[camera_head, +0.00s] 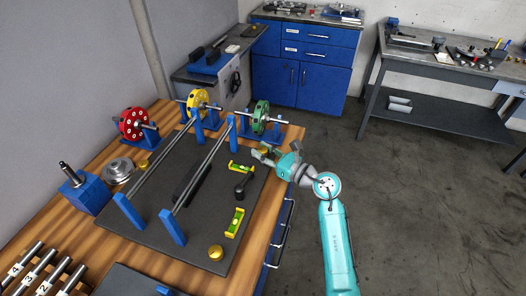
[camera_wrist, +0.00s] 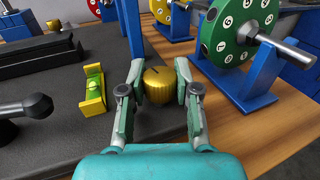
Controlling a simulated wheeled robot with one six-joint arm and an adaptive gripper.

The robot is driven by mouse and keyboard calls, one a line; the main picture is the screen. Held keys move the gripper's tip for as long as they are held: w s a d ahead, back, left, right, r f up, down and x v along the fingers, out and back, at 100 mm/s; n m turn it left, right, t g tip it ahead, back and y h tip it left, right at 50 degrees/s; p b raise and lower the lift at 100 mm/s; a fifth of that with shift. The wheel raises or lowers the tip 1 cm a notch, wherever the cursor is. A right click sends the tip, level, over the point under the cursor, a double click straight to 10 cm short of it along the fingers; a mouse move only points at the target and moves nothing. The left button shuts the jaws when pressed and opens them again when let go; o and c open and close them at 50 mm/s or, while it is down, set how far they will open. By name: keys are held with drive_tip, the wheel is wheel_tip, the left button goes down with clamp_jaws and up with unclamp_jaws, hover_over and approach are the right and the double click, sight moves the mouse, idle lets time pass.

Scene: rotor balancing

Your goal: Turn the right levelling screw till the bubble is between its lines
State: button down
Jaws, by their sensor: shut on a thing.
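A gold ribbed levelling screw (camera_wrist: 160,88) with a dark line on its top stands at the plate's edge. My gripper (camera_wrist: 157,78) is shut on it, one finger on each side. In the head view my gripper (camera_head: 262,152) is at the plate's right edge and mostly covers this screw. A second gold screw (camera_head: 216,252) stands at the near corner, apart from my gripper. A yellow level with a green vial (camera_head: 241,167) lies near the gripped screw; it also shows in the wrist view (camera_wrist: 93,90). Another level (camera_head: 235,222) lies nearer. The bubbles are too small to place against their lines.
A black-knobbed lever (camera_head: 240,189) stands between the levels. Blue posts carry two rails over the dark plate (camera_head: 205,205). A green rotor (camera_head: 261,117) on a blue stand is close beyond my gripper; yellow (camera_head: 198,102) and red (camera_head: 132,124) rotors stand farther left.

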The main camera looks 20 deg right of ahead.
drive_tip(key=n+g+y, duration=0.5)
drive_tip(key=g, duration=0.1)
drive_tip(key=shift+y, duration=0.4)
drive_tip(key=shift+n+g, duration=0.4)
drive_tip(key=c, duration=0.8)
unclamp_jaws()
drive_tip(key=v, duration=1.2)
drive_tip(key=shift+w+d+f, duration=0.1)
